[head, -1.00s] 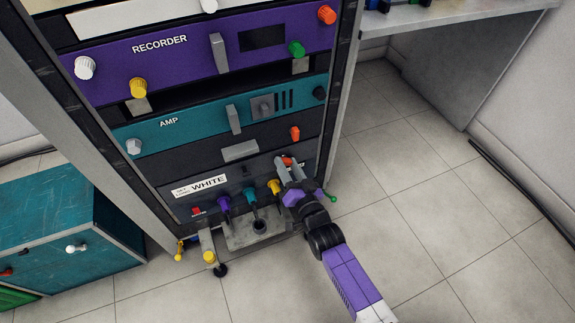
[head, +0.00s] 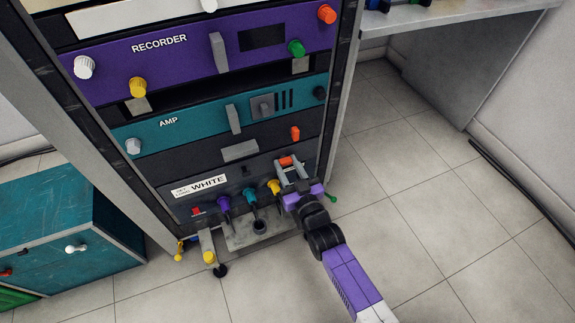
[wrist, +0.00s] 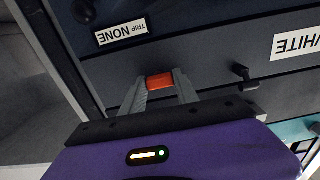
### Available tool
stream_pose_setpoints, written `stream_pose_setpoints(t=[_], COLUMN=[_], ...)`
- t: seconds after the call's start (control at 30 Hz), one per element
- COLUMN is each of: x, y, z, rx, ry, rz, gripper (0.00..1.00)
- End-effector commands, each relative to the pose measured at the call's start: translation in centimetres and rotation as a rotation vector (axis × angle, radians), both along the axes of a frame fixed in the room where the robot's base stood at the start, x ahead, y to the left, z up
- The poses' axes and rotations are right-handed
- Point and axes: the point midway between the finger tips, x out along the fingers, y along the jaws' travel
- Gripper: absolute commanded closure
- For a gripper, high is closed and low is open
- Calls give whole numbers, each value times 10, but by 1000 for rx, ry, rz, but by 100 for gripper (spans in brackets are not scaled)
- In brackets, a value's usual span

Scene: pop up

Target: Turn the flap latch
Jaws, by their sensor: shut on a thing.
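A small orange block (head: 287,161), which looks like the flap latch, sits on the dark lower panel of the rack. In the wrist view the orange block (wrist: 160,81) lies between the two grey fingertips. My gripper (head: 291,166) is shut on it, with one finger on its left and one on its right. In the wrist view my gripper (wrist: 159,84) points straight at the panel, and its purple body covers the area below. How the block joins the panel is hard to see.
A label reading WHITE (head: 209,184) and purple (head: 224,203), teal (head: 250,196) and yellow (head: 274,187) plugs are left of my gripper. A TRIP NONE label (wrist: 123,32) and a black lever (wrist: 240,72) are nearby. The tiled floor (head: 430,220) at right is clear.

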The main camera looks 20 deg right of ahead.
Motion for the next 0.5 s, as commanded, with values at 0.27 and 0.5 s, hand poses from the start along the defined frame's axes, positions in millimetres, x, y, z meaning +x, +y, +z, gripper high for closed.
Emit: stream_pose_setpoints(t=[0.27, 0.5], x=[-1, -1], y=[0, 0], z=[0, -1], rx=[-20, -20], ry=[1, 1], rz=[1, 1], gripper=[100, 60])
